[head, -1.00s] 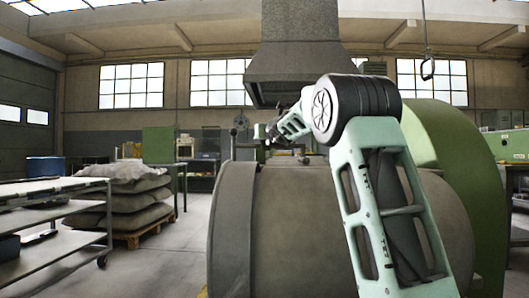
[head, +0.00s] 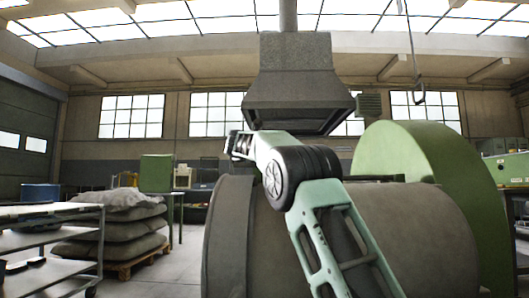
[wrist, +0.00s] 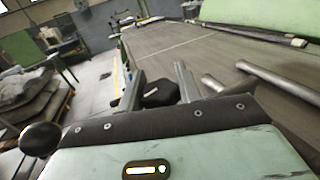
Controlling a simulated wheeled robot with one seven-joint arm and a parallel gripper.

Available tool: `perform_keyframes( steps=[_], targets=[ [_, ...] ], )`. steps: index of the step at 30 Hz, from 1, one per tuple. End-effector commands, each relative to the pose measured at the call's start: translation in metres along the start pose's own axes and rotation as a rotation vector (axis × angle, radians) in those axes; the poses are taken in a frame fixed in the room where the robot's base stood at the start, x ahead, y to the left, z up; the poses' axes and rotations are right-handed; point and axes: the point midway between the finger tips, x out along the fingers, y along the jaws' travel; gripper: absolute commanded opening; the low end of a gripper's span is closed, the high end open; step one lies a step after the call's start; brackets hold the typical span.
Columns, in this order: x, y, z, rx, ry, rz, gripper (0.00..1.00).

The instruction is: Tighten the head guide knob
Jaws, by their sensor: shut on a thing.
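In the wrist view a black lobed knob (wrist: 160,93) sits between the two metal fingers of my gripper (wrist: 158,84). The fingers are shut on it. The knob's shaft and what it screws into are hidden. In the head view my forearm reaches forward and left over the large grey drum (head: 226,235). The knob cannot be made out there, and my fingers are too small to tell.
A black ball handle (wrist: 41,139) is close at the left in the wrist view. Metal rods (wrist: 275,82) lie to the right. In the head view a green guard (head: 400,155) stands right, a hood (head: 295,85) hangs above, and a shelf cart (head: 60,240) and stacked sacks (head: 115,230) stand left.

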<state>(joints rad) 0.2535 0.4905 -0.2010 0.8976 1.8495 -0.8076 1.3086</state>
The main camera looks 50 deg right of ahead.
Motion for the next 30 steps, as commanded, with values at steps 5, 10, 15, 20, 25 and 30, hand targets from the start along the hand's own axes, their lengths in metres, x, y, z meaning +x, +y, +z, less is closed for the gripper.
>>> perform_keyframes(
  steps=[5,10,15,20,25,30],
  targets=[
    [0.0002,0.0001,0.0052,-0.002,0.002,-0.127,0.12],
    [0.0003,-0.0022,0.0045,-0.002,0.001,-0.218,0.12],
    [0.0001,-0.0035,0.0030,0.000,0.000,-0.273,0.12],
    [0.0000,-0.0041,0.0014,0.000,0.000,-0.297,0.12],
    [-0.0001,-0.0046,0.0008,0.000,0.000,-0.304,0.12],
    [0.0000,-0.0047,0.0006,-0.001,0.000,-0.304,0.12]
  ],
)
